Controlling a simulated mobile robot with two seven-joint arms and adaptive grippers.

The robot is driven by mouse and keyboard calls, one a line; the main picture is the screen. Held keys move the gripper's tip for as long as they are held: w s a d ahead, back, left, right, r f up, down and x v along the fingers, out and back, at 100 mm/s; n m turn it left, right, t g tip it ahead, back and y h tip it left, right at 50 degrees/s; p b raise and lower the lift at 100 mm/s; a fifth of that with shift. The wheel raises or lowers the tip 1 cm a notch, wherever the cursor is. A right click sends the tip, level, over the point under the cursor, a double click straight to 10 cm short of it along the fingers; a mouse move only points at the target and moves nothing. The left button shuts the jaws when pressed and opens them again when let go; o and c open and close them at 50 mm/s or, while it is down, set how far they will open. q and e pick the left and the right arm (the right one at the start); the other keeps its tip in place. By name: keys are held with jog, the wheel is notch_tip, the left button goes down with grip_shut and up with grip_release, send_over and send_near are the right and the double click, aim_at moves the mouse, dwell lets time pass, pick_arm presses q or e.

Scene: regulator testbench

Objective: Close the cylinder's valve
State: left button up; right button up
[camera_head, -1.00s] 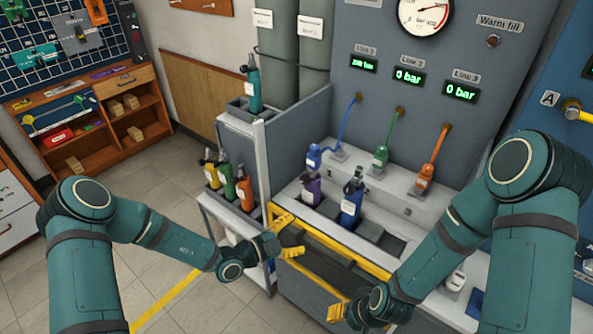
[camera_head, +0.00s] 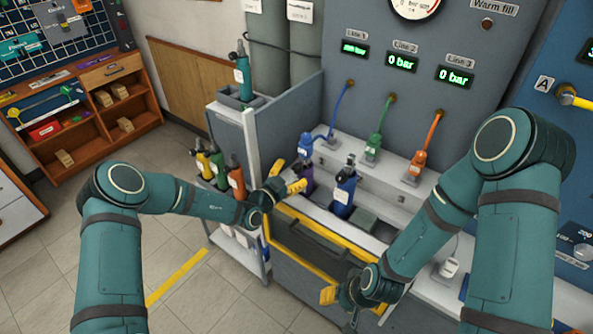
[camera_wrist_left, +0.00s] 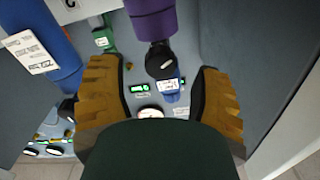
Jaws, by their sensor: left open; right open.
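A purple cylinder (camera_head: 308,175) stands in the bench's front trough, partly hidden behind my left gripper (camera_head: 300,176). In the left wrist view the purple cylinder (camera_wrist_left: 152,18) hangs in from the top, its black valve head (camera_wrist_left: 163,60) between the open, empty fingers of my left gripper (camera_wrist_left: 160,100). I cannot tell whether the fingers touch it. A blue cylinder (camera_head: 343,192) with a dark valve top stands to its right, and it also shows at the left wrist view's left edge (camera_wrist_left: 45,50). My right gripper (camera_head: 340,298) is open and empty at the bench's front edge.
Blue, green and orange hose connectors (camera_head: 370,152) sit on the bench ledge behind. A yellow-edged front guard (camera_head: 320,238) runs below the trough. Several cylinders (camera_head: 218,168) stand on a cart at the left, with another teal one (camera_head: 241,72) above. Line 2 and Line 3 read 0 bar.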

pick_arm(q)
jog(key=shift+x, duration=1.35)
grip_shut()
